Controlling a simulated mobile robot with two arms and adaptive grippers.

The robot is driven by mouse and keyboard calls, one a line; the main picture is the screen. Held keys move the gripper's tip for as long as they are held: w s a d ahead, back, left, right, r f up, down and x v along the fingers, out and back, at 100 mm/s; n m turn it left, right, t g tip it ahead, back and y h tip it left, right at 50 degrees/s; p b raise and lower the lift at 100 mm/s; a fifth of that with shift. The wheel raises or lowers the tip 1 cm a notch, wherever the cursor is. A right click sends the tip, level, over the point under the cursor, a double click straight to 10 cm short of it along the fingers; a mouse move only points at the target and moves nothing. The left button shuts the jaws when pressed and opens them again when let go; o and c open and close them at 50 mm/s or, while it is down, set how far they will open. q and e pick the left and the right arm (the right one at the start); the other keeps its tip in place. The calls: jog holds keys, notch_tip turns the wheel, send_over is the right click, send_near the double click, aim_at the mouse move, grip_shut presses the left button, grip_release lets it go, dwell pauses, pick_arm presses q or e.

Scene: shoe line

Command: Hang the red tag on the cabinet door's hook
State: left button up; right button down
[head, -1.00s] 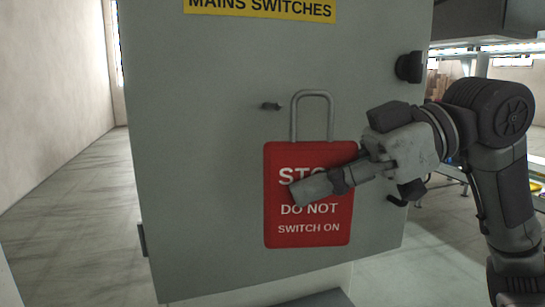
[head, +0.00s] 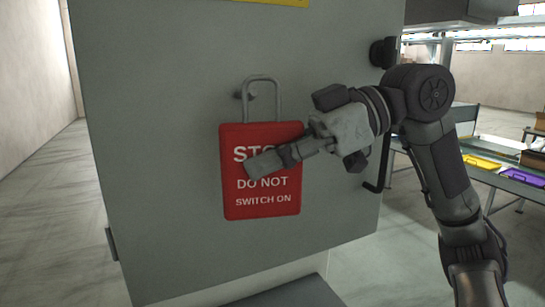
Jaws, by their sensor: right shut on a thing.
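The red tag (head: 262,209) reads "STOP DO NOT SWITCH ON" and hangs upright in front of the grey cabinet door (head: 160,200). It has a grey metal loop (head: 277,100) at its top. The small dark hook (head: 243,94) on the door shows at the upper left of the loop and partly within its outline. I cannot tell whether the loop is around the hook or in front of it. My right gripper (head: 280,157) is shut on the tag, with a finger across its face covering part of the lettering. My left gripper is not in view.
A black knob (head: 383,52) and a dark handle (head: 380,170) are at the door's right side. A yellow sign (head: 270,2) is cut off at the top. Benches with a yellow tray (head: 481,161) and a purple tray (head: 522,177) stand at the right. Floor is clear on the left.

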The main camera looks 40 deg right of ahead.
jog(key=shift+w+d, duration=0.1)
jog(key=shift+w, duration=0.15)
jog(key=shift+w+d+f+p, duration=0.1)
jog(key=shift+w+d+p, duration=0.1)
jog(key=shift+w, duration=0.45)
jog(key=shift+w+d+p, duration=0.1)
jog(key=shift+w+p, duration=0.1)
jog(key=shift+w, duration=0.45)
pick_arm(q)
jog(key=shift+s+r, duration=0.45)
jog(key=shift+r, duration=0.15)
pick_arm(e)
jog(key=shift+w+d+f, duration=0.15)
jog(key=shift+w+f, duration=0.1)
jog(key=shift+w, duration=0.35)
jog(key=shift+w+d+f, duration=0.15)
jog(key=shift+w+f, duration=0.05)
jog(key=shift+w, duration=0.35)
jog(key=shift+w+d+f, duration=0.15)
jog(key=shift+w+f, duration=0.1)
jog(key=shift+w, duration=0.35)
jog(key=c, duration=1.1)
grip_release()
jog(key=shift+o, duration=0.2)
jog(key=shift+s, duration=0.1)
